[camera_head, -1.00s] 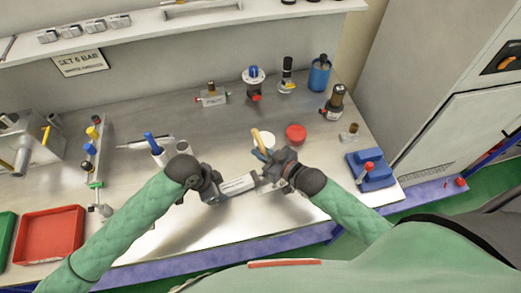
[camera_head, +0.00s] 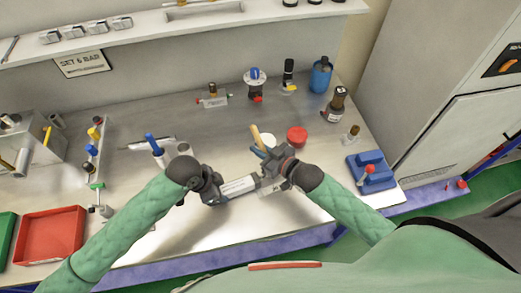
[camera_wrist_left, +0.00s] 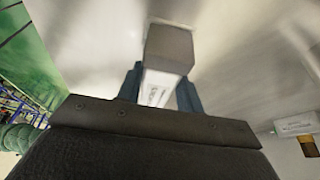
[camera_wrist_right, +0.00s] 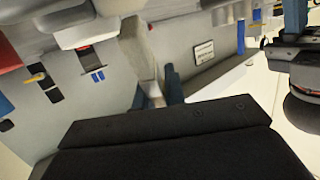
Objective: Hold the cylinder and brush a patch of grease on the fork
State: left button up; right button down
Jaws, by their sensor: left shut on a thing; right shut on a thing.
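The cylinder (camera_head: 240,187), a pale grey body with a printed label, lies across the front of the bench, tilted slightly. My left gripper (camera_head: 217,191) is shut on its left part. In the left wrist view the cylinder's dark square end (camera_wrist_left: 168,48) stands out beyond the two fingers. My right gripper (camera_head: 272,160) is shut on a brush (camera_head: 257,136), whose wooden handle points up and away; the handle also shows in the right wrist view (camera_wrist_right: 140,48). The right gripper is close to the cylinder's right end. The fork and the bristles there are too small and covered to make out, and no grease is clearly visible.
A red round tin (camera_head: 297,135) and a pale round pot stand just behind the right gripper. A blue block device (camera_head: 370,172) is at the right edge, a red tray (camera_head: 50,235) at the left. Bottles and valves stand along the back.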

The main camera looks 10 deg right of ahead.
jog(key=shift+s, duration=0.2)
jog(key=shift+s+d+f, duration=0.1)
jog(key=shift+s+f, duration=0.05)
jog(key=shift+s, duration=0.2)
jog(key=shift+s, duration=0.2)
jog(key=shift+s+d, duration=0.1)
jog(key=shift+s, duration=0.2)
jog(key=shift+w, duration=0.2)
jog(key=shift+w, duration=0.3)
jog(key=shift+w, duration=0.2)
jog(key=shift+w+a, duration=0.2)
jog(key=shift+w, duration=0.15)
